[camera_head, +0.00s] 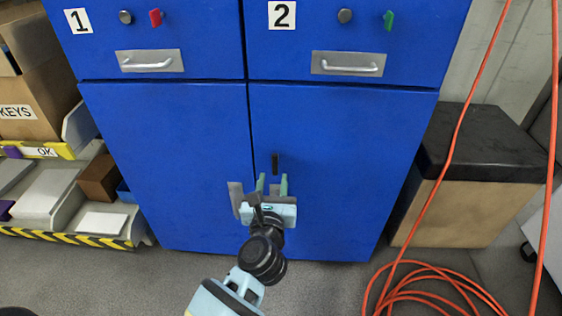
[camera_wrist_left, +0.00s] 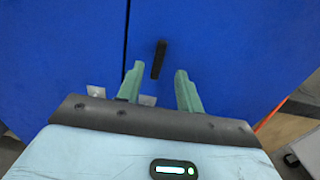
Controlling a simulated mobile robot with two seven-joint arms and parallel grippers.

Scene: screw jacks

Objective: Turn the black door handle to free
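The black door handle (camera_head: 275,163) is a small upright bar on the right door of the blue cabinet (camera_head: 340,150), close to the seam between the two doors. It also shows in the left wrist view (camera_wrist_left: 158,60), nearly vertical with a slight tilt, just beyond the fingertips. My left gripper (camera_head: 272,180) is in front of the cabinet just below the handle. Its two green fingers (camera_wrist_left: 157,70) are apart, one to each side of the handle's line, with nothing between them that they touch. My right gripper is not in view.
Two drawers with silver handles (camera_head: 150,61) and labels 1 and 2 are above the doors. A red key (camera_head: 156,17) and a green key (camera_head: 388,20) sit on them. A shelf with boxes (camera_head: 60,200) stands left. A black-topped box (camera_head: 480,150) and orange cable (camera_head: 430,275) are right.

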